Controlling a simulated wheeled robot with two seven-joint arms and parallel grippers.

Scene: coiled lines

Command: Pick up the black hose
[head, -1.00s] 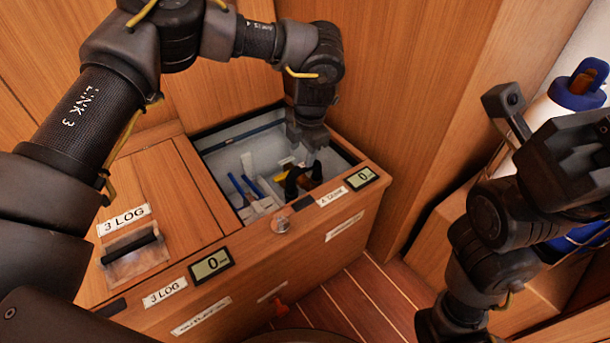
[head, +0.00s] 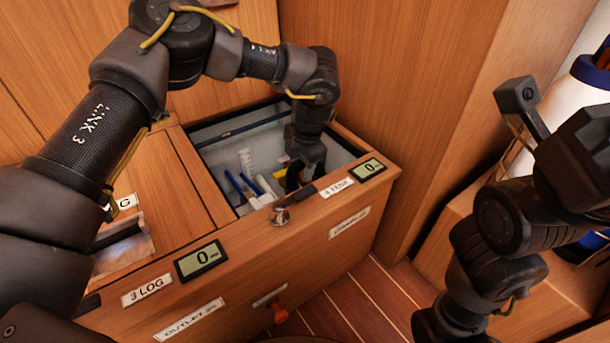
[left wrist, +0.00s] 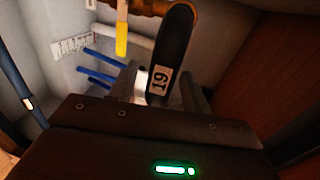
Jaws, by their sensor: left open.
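The black hose (head: 292,176) is a dark loop inside the open compartment, mostly hidden by my left gripper in the head view. My left gripper (head: 303,165) reaches down into the compartment. Its open fingers show in the left wrist view (left wrist: 164,86), one on each side of the tagged part of the hose; whether they touch it cannot be told. My right arm (head: 575,165) is at the right; its fingertips cannot be made out.
Blue-handled items (head: 240,187), a white strip (head: 247,163) and a yellow item (left wrist: 121,39) lie near the hose. A wooden wall stands behind, and a white bottle (head: 570,110) is at the right.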

